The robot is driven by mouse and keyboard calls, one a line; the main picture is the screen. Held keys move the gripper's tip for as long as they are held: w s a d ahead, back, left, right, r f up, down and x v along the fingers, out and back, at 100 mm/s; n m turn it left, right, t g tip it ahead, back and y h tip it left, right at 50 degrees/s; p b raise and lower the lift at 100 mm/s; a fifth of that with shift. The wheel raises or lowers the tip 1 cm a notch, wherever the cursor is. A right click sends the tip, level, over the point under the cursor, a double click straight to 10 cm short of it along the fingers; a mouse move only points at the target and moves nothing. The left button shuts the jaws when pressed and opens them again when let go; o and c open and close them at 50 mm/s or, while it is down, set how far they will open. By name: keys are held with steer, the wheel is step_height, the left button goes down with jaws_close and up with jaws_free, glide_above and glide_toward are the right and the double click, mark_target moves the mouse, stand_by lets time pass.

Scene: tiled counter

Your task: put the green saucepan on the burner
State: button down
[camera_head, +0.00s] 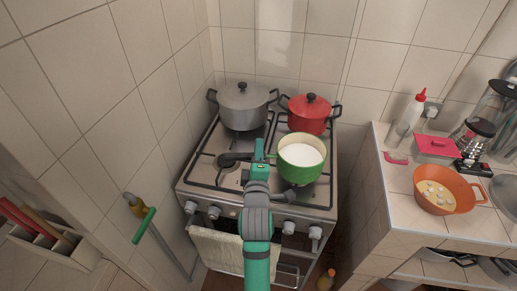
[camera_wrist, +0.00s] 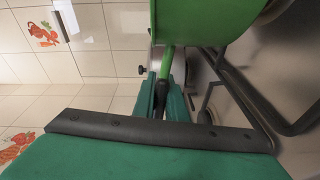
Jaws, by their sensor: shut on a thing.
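The green saucepan (camera_head: 301,171), with white contents, is upright over the front right part of the stove (camera_head: 262,203). I cannot tell whether it rests on the grate or hangs just above it. My gripper (camera_head: 260,157) is shut on the saucepan's handle, left of the pot; the handle's black end (camera_head: 232,159) sticks out to the left. In the wrist view the green pot wall (camera_wrist: 195,22) fills the top, and its handle (camera_wrist: 164,65) runs down between my jaws (camera_wrist: 164,92). The front right burner is mostly hidden by the pot.
A grey pot (camera_head: 243,107) stands on the back left burner, and a red pot (camera_head: 309,115) on the back right, close behind the saucepan. The front left grate (camera_head: 208,168) holds no pot. The tiled counter (camera_head: 400,212) at right holds an orange pan (camera_head: 438,207) and bottles.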

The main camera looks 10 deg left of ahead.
steer(key=shift+f, duration=0.4)
stand_by(0.5)
steer(key=c, duration=1.7)
jaws_free()
steer(key=shift+f, duration=0.25)
steer(key=s, duration=0.3)
steer(key=s+d, duration=0.1)
steer(key=s, duration=0.3)
steer(key=s+d, duration=0.1)
steer(key=s, duration=0.2)
steer(key=shift+s+r, duration=0.25)
steer(key=shift+s, duration=0.1)
